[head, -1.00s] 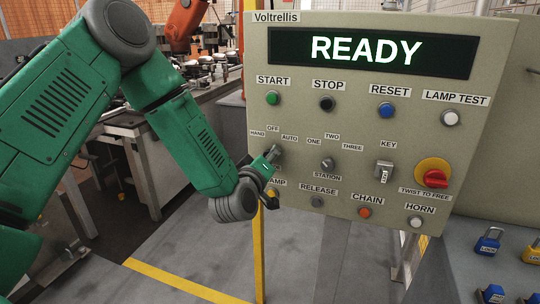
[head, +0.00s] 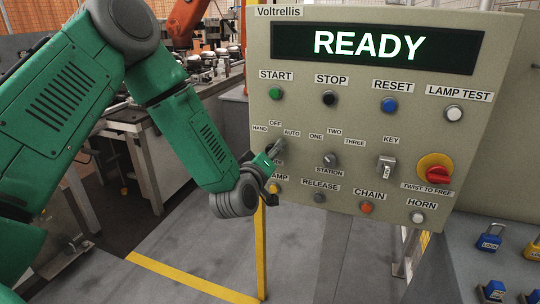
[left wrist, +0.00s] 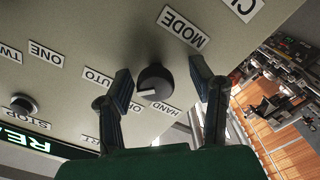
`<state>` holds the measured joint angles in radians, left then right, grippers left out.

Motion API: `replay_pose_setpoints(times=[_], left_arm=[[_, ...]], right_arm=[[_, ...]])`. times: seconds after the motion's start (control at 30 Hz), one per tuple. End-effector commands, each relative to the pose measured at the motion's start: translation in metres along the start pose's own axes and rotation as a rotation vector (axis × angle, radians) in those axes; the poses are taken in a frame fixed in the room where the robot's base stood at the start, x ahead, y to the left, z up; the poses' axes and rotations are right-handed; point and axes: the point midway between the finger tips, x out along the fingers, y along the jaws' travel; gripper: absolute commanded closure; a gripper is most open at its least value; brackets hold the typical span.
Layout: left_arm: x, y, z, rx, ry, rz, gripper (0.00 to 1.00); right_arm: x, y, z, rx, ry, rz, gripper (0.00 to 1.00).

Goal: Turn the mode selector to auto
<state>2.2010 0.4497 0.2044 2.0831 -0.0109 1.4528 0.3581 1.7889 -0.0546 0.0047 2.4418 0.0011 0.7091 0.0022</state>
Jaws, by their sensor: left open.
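The mode selector (head: 277,146) is a dark knob at the left of the beige control panel, partly covered by my left gripper in the head view. In the left wrist view the selector (left wrist: 155,80) sits between the two open fingers of my left gripper (left wrist: 161,82), with a visible gap on each side. A pale mark on the knob points down-left in that view, between the AUTO label (left wrist: 97,77) and the HAND label (left wrist: 160,113). The AUTO label (head: 292,133) also shows in the head view. My right gripper is not in view.
The panel display (head: 375,47) reads READY. The station selector (head: 330,160), a key switch (head: 387,167) and a red emergency stop (head: 439,174) are to the right.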

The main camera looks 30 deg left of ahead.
Motion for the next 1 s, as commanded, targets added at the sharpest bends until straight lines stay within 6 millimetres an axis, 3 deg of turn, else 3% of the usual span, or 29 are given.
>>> replay_pose_setpoints(times=[0.17, 0.6, 0.8, 1.0], left_arm=[[-0.016, 0.001, 0.0, -0.001, -0.001, 0.0, 0.5], [-0.102, -0.003, 0.002, 0.0, -0.006, -0.003, 0.5], [-0.118, -0.003, 0.001, 0.0, -0.004, -0.003, 0.5], [-0.119, -0.003, 0.001, 0.0, -0.003, -0.002, 0.5]], right_arm=[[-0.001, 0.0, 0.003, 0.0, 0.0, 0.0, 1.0], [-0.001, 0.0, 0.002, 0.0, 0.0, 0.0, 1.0], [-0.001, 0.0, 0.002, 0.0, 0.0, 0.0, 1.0], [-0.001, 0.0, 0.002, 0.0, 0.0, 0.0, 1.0]])
